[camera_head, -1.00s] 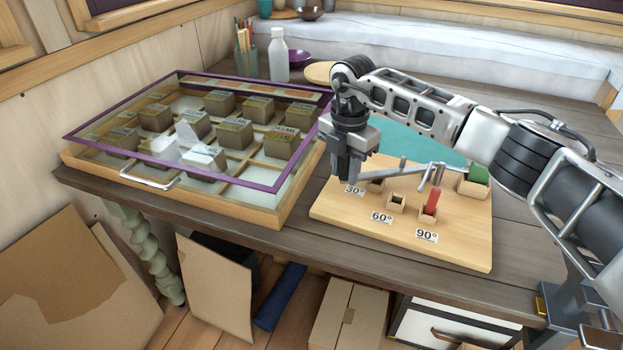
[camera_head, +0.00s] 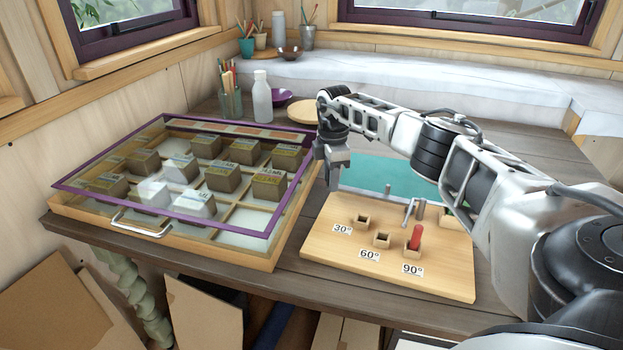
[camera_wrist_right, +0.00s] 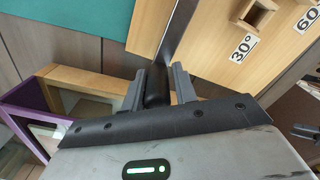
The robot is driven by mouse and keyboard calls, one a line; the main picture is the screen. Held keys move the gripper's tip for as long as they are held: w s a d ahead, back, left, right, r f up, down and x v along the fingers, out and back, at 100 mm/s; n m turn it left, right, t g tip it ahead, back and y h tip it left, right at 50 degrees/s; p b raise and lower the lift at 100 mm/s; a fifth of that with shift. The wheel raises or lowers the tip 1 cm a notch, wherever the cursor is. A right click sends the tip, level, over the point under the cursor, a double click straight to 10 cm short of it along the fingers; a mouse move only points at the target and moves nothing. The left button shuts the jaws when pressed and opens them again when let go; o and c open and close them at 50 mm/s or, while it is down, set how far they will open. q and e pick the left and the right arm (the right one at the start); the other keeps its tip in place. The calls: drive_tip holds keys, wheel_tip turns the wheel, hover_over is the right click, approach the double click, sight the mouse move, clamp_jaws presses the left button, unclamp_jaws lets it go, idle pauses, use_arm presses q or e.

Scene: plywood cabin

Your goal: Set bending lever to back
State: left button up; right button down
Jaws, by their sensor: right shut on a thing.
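The bending jig is a light wooden board (camera_head: 335,262) on the table, with small square sockets labelled 30°, 60° and 90°. A red peg (camera_head: 416,237) stands in the 90° socket. My right gripper (camera_head: 335,182) is at the board's back left corner. In the right wrist view, my right gripper (camera_wrist_right: 158,88) is shut on the lever's black handle (camera_wrist_right: 157,84). The lever's metal bar (camera_wrist_right: 178,32) runs from it over the board. In the head view most of the lever is hard to make out. My left gripper is not in view.
A glass-lidded case (camera_head: 262,248) with purple trim and several blocks stands left, close to my right gripper. A teal mat (camera_head: 375,172) lies behind the board. A white bottle (camera_head: 262,96), a purple bowl and a pencil cup (camera_head: 231,103) stand farther back.

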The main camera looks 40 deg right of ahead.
drive_tip(key=shift+d, duration=0.25)
drive_tip(key=c, duration=1.3)
unclamp_jaws()
drive_tip(key=shift+o, duration=0.2)
drive_tip(key=shift+a, duration=0.1)
drive_tip(key=shift+r, duration=0.15)
wheel_tip(320, 180, up, 16)
